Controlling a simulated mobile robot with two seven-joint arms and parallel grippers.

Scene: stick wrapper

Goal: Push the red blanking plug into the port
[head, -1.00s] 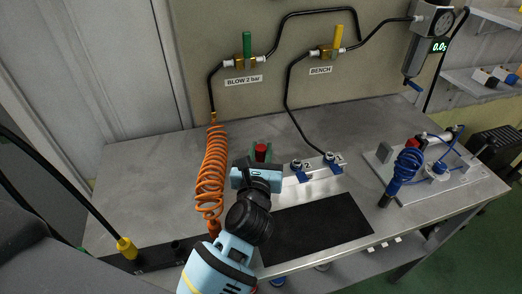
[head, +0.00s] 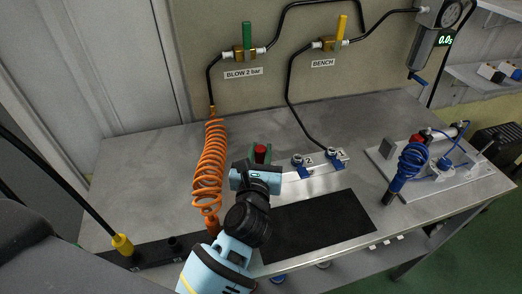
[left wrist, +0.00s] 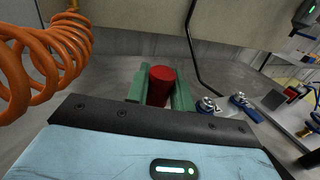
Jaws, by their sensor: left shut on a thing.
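The red blanking plug (head: 260,150) is a short red cylinder. It also shows in the left wrist view (left wrist: 161,80), upright between two green fingers. My left gripper (head: 261,155) is shut on the plug; its fingers also show in the left wrist view (left wrist: 160,92). The gripper is left of a pale manifold bar (head: 320,168) on the bench. Ports marked 2 (head: 298,160) and 1 (head: 335,154) on the bar have blue levers. The bar's left end is hidden behind my gripper, and I see no empty port. My right gripper is not in view.
An orange coiled hose (head: 208,165) hangs close on the left of my gripper. A black mat (head: 320,225) lies in front of the bar. A plate with a blue coiled hose (head: 412,160) stands at the right. The bench's back left (head: 140,165) is clear.

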